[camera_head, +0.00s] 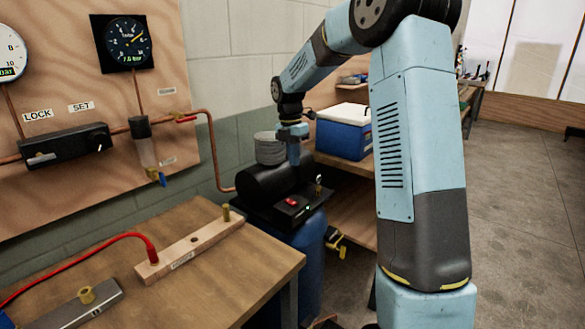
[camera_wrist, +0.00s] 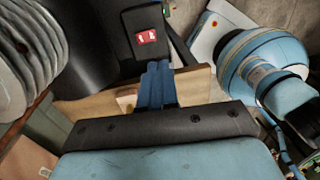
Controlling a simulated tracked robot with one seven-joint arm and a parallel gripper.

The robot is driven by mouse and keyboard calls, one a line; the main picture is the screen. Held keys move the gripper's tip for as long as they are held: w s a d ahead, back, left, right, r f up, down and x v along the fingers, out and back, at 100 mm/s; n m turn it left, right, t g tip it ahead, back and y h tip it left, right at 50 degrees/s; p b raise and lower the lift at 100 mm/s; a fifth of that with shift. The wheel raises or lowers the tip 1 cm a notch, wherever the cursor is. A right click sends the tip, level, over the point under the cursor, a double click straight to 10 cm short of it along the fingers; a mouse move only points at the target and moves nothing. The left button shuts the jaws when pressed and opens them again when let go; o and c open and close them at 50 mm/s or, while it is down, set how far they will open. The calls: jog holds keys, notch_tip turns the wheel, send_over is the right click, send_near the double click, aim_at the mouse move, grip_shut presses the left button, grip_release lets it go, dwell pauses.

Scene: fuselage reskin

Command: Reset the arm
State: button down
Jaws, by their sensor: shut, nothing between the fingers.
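My gripper (camera_head: 293,153) shows in the head view at the end of my light blue arm, pointing down in front of the black compressor tank (camera_head: 268,184). In the wrist view the blue fingers of my gripper (camera_wrist: 156,75) are together, with nothing between them. The fingertips lie just below a black box with a red switch (camera_wrist: 147,37) in that view. The same red switch shows in the head view (camera_head: 291,202). Whether the fingers touch the tank or its box cannot be told.
A wooden bench (camera_head: 215,262) stands at front left, with a wooden block (camera_head: 190,247) and a red hose (camera_head: 95,250). A panel (camera_head: 60,95) with gauges and copper pipe is behind it. A blue cooler (camera_head: 343,137) sits on a shelf. Open floor (camera_head: 520,190) lies at right.

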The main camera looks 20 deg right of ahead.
jog(key=shift+r, duration=0.25)
jog(key=s+r+m+t, duration=0.2)
jog(key=s+r+m, duration=0.4)
jog(key=s, duration=0.4)
jog(key=s+r+m+t, duration=0.1)
jog(key=s+r+m, duration=0.4)
jog(key=s+m, duration=0.3)
jog(key=s+f+m+t, duration=0.1)
jog(key=s+m+t, duration=0.2)
jog(key=s+m, duration=0.8)
jog(key=s, duration=0.8)
jog(key=shift+s+t+y, duration=0.2)
jog(key=shift+t+y, duration=0.1)
